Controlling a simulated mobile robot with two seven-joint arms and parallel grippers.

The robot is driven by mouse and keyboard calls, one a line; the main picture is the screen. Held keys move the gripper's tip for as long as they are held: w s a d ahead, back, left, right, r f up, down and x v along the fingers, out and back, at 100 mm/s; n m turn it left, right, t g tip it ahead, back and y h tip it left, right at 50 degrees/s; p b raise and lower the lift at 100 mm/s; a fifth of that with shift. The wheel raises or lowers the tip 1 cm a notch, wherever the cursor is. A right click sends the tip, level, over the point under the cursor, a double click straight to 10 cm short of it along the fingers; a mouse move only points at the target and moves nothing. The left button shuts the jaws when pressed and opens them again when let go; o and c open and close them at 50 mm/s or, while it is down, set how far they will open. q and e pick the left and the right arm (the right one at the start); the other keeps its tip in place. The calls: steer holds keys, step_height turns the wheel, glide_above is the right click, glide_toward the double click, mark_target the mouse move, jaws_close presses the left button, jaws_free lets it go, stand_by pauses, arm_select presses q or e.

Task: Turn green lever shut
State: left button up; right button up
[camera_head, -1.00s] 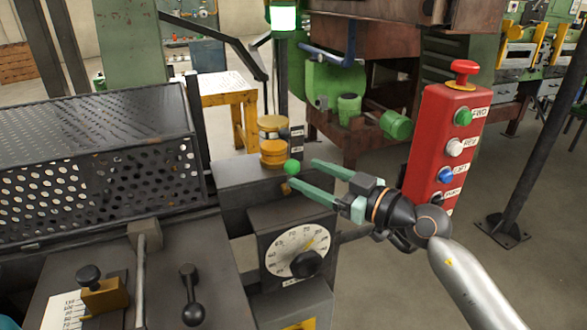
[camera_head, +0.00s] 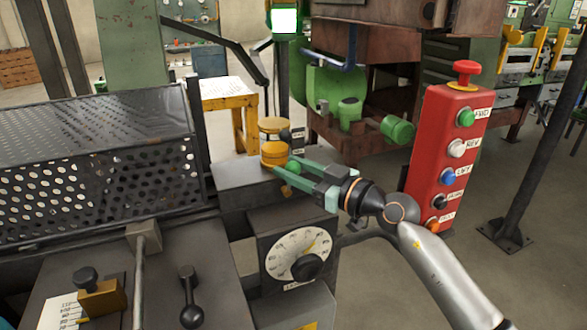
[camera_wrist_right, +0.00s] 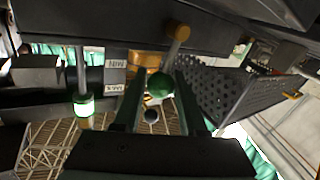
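The green lever shows as a round green knob (camera_head: 293,168) beside the yellow cylinder stack, partly hidden by my right gripper's fingers. In the right wrist view the green knob (camera_wrist_right: 160,86) sits between the two fingers, near their tips. My right gripper (camera_head: 281,164) reaches in from the right with its fingers apart, one on each side of the knob. In the right wrist view the gripper (camera_wrist_right: 160,90) looks open, with narrow gaps beside the knob; contact is not clear. The lever's stem is hard to make out. My left gripper is not in view.
A yellow cylinder stack (camera_head: 274,142) stands just beyond the fingertips. A dial box (camera_head: 298,252) sits below the gripper. A red button post (camera_head: 441,160) rises to the right of it. A perforated guard (camera_head: 100,165) fills the left. A black-knobbed lever (camera_head: 190,300) stands in front.

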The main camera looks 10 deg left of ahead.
jaws_close()
stand_by(0.9)
